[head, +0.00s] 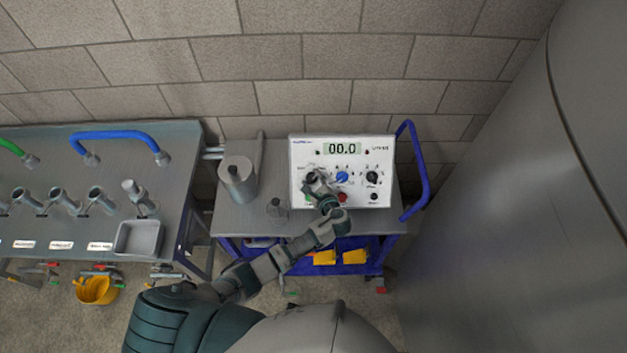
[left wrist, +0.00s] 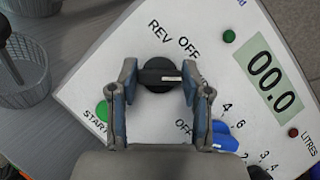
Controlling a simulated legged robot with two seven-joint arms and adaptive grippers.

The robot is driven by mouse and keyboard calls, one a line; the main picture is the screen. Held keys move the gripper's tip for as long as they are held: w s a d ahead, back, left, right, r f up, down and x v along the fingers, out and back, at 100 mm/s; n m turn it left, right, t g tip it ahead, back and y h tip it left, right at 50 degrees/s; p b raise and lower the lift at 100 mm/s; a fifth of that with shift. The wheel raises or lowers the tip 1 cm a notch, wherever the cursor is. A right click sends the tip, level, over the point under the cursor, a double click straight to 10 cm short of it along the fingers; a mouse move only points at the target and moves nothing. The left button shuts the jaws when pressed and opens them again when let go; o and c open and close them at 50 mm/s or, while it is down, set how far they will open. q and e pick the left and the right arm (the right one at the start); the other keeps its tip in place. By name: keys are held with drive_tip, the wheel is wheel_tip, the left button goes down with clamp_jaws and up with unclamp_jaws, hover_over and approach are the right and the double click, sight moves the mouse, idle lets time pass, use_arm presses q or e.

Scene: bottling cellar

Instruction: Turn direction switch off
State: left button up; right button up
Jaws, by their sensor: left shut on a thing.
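The control panel (head: 352,158) is a white box with a display reading 00.0, standing on a cart against the wall. My left gripper (head: 314,184) reaches its left side. In the left wrist view my left gripper (left wrist: 160,88) is shut on the direction switch (left wrist: 158,66), a black round knob with a raised bar. The bar lies between the two fingers, with a pale mark on its right half. The labels REV and OFF show above the knob. Any label under the gripper is hidden. My right gripper is in neither view.
A blue knob (head: 342,177) and a black knob (head: 372,178) sit right of the gripper. A green START button (left wrist: 102,111) is close to the left finger. A metal canister (head: 238,180) stands on the cart. A large steel tank (head: 530,200) bounds the right.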

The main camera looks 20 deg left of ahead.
use_arm(q)
drive_tip(key=shift+n, duration=0.4)
drive_tip(key=n+g+p, duration=0.1)
drive_tip(key=n+g, duration=0.1)
drive_tip(key=n, duration=0.2)
drive_tip(key=shift+r+y, duration=0.15)
drive_tip(key=shift+y, duration=0.15)
drive_tip(key=shift+w+d+n+g+p, duration=0.1)
drive_tip(key=shift+n+g+p, duration=1.05)
drive_tip(key=shift+n, duration=0.95)
drive_tip(key=shift+g+h, duration=0.25)
drive_tip(key=shift+h, duration=0.15)
drive_tip(key=o, duration=1.2)
drive_tip(key=shift+c, duration=0.2)
